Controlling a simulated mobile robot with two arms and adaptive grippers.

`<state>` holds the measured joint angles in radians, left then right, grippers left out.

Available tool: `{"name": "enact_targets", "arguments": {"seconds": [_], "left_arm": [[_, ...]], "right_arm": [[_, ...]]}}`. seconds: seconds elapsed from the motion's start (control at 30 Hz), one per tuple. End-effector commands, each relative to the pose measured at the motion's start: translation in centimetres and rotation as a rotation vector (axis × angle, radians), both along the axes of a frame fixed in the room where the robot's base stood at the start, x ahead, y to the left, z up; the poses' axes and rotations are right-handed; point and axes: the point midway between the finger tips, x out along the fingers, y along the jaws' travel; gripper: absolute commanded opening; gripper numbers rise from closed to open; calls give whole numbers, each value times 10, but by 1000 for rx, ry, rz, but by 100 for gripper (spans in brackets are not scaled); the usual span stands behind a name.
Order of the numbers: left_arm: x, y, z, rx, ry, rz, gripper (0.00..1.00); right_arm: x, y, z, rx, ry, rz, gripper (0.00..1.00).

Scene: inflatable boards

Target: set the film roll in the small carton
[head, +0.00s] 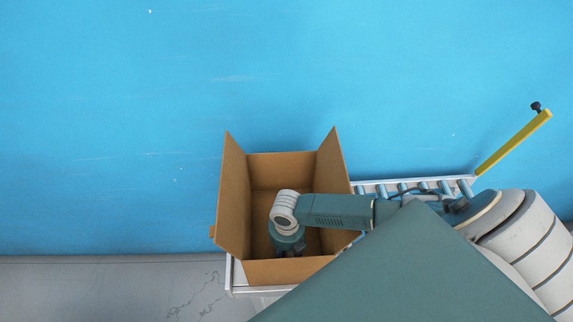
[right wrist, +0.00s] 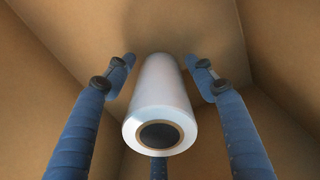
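The small carton (head: 235,200) is an open brown cardboard box with raised flaps in the head view. Its walls (right wrist: 270,50) surround the scene in the right wrist view. My right gripper (head: 288,250) reaches down inside the carton. The film roll (right wrist: 160,95) is a white cylinder with a brown-rimmed dark core, inside the carton between the blue fingers of my right gripper (right wrist: 160,68). Narrow gaps show between the side fingertips and the roll, so the gripper looks open. The roll is hidden in the head view. My left gripper is not in view.
The carton stands at the end of a roller conveyor (head: 370,188) with a metal frame. A yellow post (head: 513,142) with a black knob rises at the right. A blue surface (head: 120,120) lies behind, and grey floor (head: 110,285) is clear at the lower left.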

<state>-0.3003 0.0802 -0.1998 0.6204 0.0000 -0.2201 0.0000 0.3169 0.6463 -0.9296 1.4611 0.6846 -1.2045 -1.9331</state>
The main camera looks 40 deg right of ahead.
Motion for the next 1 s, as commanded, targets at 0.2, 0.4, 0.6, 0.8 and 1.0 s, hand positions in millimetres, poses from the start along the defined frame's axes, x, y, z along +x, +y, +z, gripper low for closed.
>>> {"name": "enact_targets", "arguments": {"seconds": [0.2,0.4,0.6,0.8,1.0], "left_arm": [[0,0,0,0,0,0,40],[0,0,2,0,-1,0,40],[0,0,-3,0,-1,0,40],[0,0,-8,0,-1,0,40],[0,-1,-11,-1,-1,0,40]], "right_arm": [[0,0,0,0,0,0,59],[1,-1,11,0,-2,0,59],[2,-1,49,0,-5,1,59],[1,-1,91,0,-4,1,59],[0,-1,117,0,-1,0,59]]}}
